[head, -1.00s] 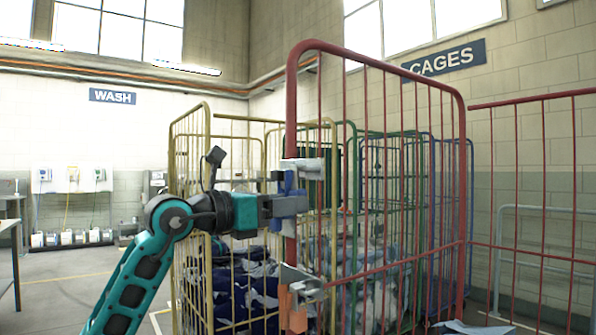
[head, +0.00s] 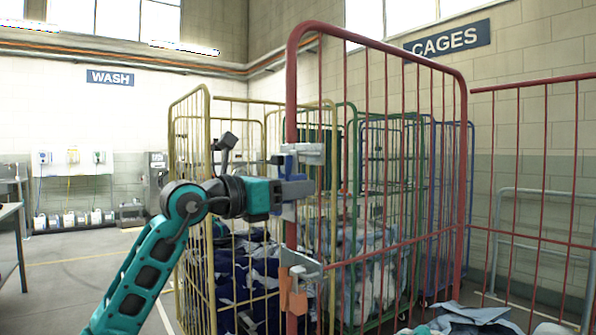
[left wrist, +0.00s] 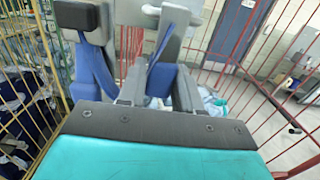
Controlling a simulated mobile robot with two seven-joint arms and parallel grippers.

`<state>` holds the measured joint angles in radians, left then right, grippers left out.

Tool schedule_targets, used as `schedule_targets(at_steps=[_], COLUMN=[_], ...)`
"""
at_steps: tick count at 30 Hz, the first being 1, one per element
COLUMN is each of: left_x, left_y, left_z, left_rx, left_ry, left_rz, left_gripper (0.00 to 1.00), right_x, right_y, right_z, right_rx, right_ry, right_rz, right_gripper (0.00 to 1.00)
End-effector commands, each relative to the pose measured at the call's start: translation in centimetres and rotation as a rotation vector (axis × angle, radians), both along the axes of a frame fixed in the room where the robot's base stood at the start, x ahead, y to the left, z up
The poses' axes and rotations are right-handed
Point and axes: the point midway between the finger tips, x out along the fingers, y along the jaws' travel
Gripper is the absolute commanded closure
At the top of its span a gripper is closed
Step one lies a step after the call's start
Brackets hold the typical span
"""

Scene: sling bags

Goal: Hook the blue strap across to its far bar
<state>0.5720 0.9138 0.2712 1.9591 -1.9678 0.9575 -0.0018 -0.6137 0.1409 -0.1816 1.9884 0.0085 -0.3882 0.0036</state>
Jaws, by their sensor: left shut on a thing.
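The blue strap (head: 288,212) shows as a short dark blue piece at the near upright post of the red cage (head: 291,110). It also shows in the left wrist view (left wrist: 161,78), between grey finger parts. My left gripper (head: 299,187) is shut on the strap, beside that post and just below a grey fitting (head: 305,153). Most of the strap is hidden by the gripper. The red cage's other upright post (head: 463,190) stands to the right. My right gripper is not in view.
An orange piece (head: 297,302) hangs at a lower grey bracket (head: 300,264) on the near post. Yellow (head: 174,150) and green (head: 417,170) cages with laundry stand behind. Another red barred panel (head: 540,88) is at right.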

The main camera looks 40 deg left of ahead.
Motion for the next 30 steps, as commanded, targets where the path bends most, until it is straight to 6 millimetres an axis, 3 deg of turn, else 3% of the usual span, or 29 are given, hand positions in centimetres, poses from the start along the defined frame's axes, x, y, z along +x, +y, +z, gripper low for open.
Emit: schedule_targets(at_steps=[11, 30], left_x=[0.0, 0.0], left_y=[0.0, 0.0], left_z=[0.2, 2.6], left_rx=[0.001, 0.0], left_ry=[-0.001, -0.001], left_rz=[0.0, 0.0], left_gripper=[1.0, 1.0], right_x=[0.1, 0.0], right_y=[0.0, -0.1], right_z=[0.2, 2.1], right_rx=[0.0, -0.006], right_ry=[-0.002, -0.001], right_rz=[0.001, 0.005], right_gripper=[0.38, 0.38])
